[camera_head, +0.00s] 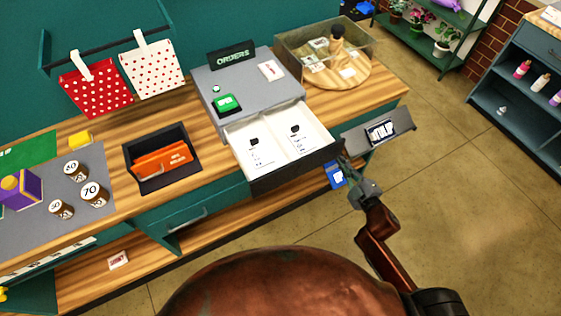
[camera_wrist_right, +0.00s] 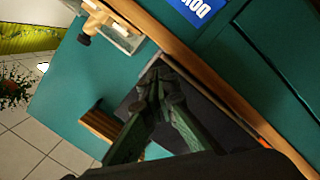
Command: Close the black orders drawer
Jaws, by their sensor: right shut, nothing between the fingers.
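The black orders drawer (camera_head: 295,169) sticks out of the grey unit (camera_head: 238,82) on the counter, under the ORDERS sign (camera_head: 231,55). Its front is black, and its white inside has two compartments with printed slips. My right gripper (camera_head: 346,163) is at the right end of the drawer front, shut and empty. In the right wrist view its closed fingertips (camera_wrist_right: 158,80) are over a dark surface; I cannot tell whether they touch it. My left gripper is not in view.
A black tray (camera_head: 131,159) with an orange item stands left of the drawer. A wooden round board (camera_head: 340,78) and a clear bin are behind it to the right. A small grey shelf (camera_head: 400,124) juts from the counter's right side. Floor is free at right.

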